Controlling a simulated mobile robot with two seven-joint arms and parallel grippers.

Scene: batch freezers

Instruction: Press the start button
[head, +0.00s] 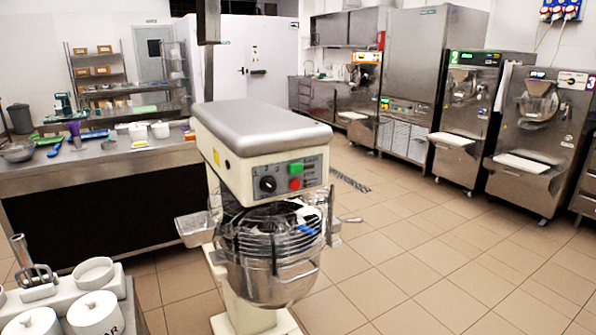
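A cream stand mixer (222,135) with a grey top stands in the middle of the head view. Its front panel (314,172) carries a green button (295,169), a red button (295,184) just below it and a black knob (268,184) to the left. I cannot read which button is marked start. Under the panel is a metal bowl (270,285) with a wire guard. Neither of my grippers shows in the head view, and nothing covers the panel.
A steel counter (110,164) with containers and utensils stands at left. White jars (95,314) stand on a surface at front left. Batch freezers (540,130) and steel cabinets (425,65) line the right wall. The tiled floor (430,240) right of the mixer is free.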

